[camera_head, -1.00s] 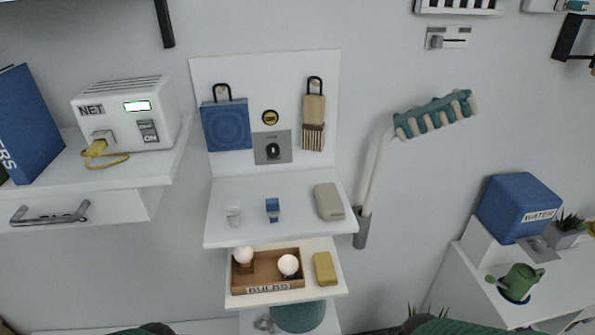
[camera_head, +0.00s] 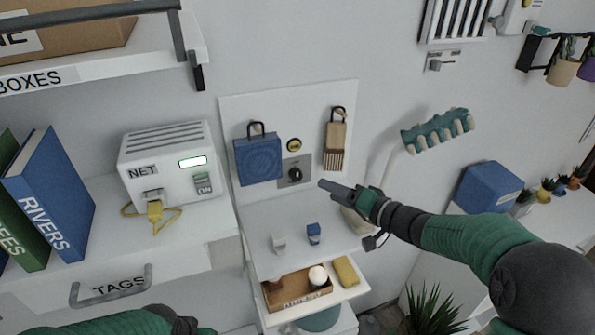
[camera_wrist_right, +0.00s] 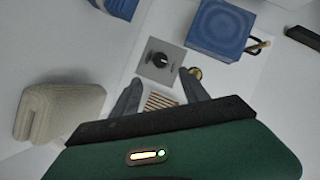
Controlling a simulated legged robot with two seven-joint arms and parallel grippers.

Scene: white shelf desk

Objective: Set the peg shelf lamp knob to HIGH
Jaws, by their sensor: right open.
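The knob (camera_head: 295,174) is a dark dial on a grey plate (camera_head: 283,183) fixed to the white back panel. In the right wrist view the knob (camera_wrist_right: 159,58) shows clear on its plate, its markings too small to read. My right gripper (camera_head: 326,187) is open and empty, just right of and below the plate in the head view, apart from the knob. In the right wrist view its two fingers (camera_wrist_right: 160,92) point toward the plate. Only part of my left arm shows at the bottom edge of the head view; its fingers are out of sight.
A teal lamp head (camera_head: 437,130) stands right.

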